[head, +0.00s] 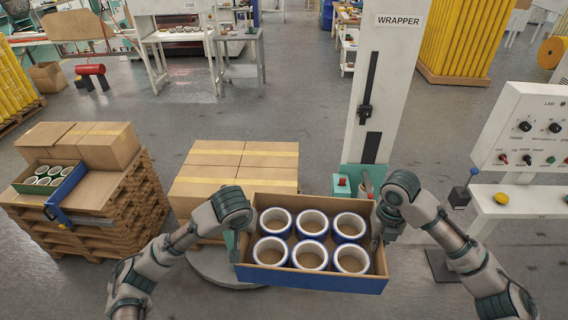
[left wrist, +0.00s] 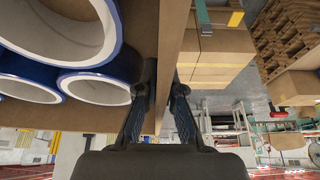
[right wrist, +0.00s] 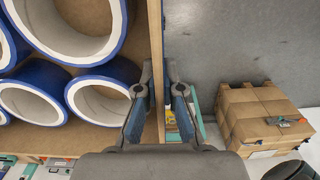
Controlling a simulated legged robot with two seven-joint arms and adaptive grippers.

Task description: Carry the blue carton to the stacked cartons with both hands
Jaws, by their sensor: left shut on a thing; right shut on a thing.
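The blue carton (head: 310,283) is an open box with blue outer walls, holding several white-and-blue tape rolls (head: 312,222). It is held up in front of me, roughly level. My left gripper (left wrist: 163,90) is shut on its left wall, and my right gripper (right wrist: 159,82) is shut on its right wall. In the head view the fingers are partly hidden at the carton's sides. Stacked cartons (head: 240,160) with yellow tape stand just beyond the blue carton on a round grey turntable (head: 215,270). The blue carton hides part of their near side.
At left, a wooden pallet stack (head: 130,205) bears brown cartons (head: 108,143) and a green tray (head: 65,185) of rolls. The wrapper column (head: 385,75) rises behind right. A control panel (head: 535,125) stands at right. Open floor lies beyond the cartons.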

